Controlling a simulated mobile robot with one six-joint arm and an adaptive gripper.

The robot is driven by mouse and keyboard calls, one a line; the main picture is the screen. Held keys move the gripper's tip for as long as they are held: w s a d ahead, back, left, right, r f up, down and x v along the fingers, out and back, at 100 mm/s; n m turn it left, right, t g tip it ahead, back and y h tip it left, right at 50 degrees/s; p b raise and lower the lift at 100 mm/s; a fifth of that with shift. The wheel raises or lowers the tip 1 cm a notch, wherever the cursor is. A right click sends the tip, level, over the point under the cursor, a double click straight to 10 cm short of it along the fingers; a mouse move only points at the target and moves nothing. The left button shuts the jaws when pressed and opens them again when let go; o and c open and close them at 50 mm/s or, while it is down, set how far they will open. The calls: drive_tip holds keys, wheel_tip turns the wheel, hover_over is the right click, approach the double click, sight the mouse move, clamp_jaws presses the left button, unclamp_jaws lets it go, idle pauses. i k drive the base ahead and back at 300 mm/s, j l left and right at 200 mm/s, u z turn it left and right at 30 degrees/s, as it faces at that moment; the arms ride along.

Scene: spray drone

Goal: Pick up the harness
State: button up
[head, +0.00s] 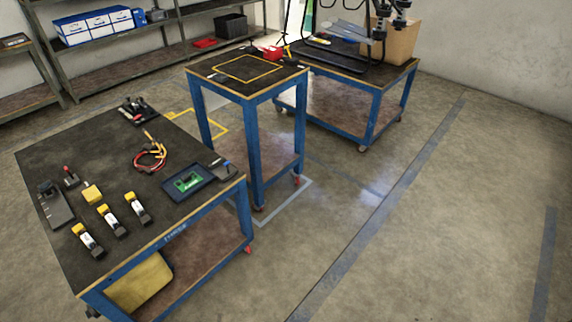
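The harness (151,157) looks like a loop of red and yellow wires with a yellow end. It lies on the dark top of the near left workbench (75,150), towards its back right part. It rests between a small black fixture behind it and a tray with a green board in front of it. Nothing covers it. My gripper is not in view, so its state and its place relative to the harness do not show.
A smaller blue cart (247,92) stands behind. Floor to the right is clear.

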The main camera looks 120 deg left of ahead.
sight(120, 232)
drive_tip(key=u, duration=2.75)
drive_tip(key=j+u, duration=0.1)
drive_tip(key=u, duration=0.85)
drive_tip(key=j+u, duration=0.1)
drive_tip(key=u, duration=0.85)
drive_tip(key=i+j+u, duration=0.3)
drive_tip(key=i, duration=0.3)
